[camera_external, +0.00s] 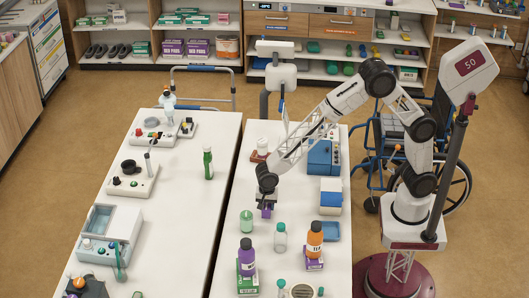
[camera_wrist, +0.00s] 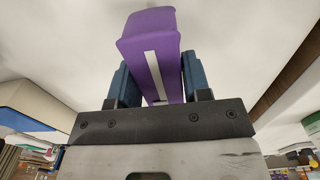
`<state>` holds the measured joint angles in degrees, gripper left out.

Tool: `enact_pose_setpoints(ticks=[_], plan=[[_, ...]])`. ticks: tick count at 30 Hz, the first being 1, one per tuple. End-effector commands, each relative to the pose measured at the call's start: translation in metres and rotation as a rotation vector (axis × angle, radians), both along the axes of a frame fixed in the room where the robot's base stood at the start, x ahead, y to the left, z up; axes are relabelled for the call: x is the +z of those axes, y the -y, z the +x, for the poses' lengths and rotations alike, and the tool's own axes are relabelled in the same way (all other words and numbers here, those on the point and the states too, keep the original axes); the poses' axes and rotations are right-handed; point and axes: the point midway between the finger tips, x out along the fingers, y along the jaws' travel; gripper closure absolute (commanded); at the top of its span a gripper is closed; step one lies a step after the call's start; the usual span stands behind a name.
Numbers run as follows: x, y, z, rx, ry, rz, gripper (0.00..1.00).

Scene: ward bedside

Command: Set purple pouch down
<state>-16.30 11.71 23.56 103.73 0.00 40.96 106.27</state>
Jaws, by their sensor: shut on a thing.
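The purple pouch (camera_external: 266,212) is under my gripper (camera_external: 266,197) in the external view, over the near table's white top. In the wrist view the purple pouch (camera_wrist: 148,38) has a white stripe down its side. It sits between the two blue fingers of my gripper (camera_wrist: 155,75), which are shut on it. I cannot tell whether the pouch's lower end touches the table or hangs just above it.
On the right table (camera_external: 228,237), a green jar (camera_external: 246,222), a clear bottle (camera_external: 280,237) and an orange bottle (camera_external: 315,239) stand close in front of the pouch. A blue tray (camera_external: 331,231) lies to the right. A gap separates the left table (camera_external: 185,235).

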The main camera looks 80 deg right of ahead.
Motion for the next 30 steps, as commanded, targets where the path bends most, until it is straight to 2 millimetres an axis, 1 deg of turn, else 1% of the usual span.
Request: enact_pose_setpoints(ticks=[3,5,19,20,24,25,30], plan=[[-0.012,0.0,0.0,0.0,-0.002,-0.001,0.8],[-0.015,0.0,0.0,0.0,-0.001,0.0,0.8],[-0.02,0.0,0.0,0.0,-0.001,0.0,0.8],[-0.02,0.0,0.0,0.0,-0.001,0.0,0.54],[-0.02,0.0,0.0,0.0,-0.001,0.0,0.33],[-0.02,0.0,0.0,0.0,-0.001,0.0,0.3],[-0.02,0.0,0.0,0.0,-0.001,0.0,0.3]])
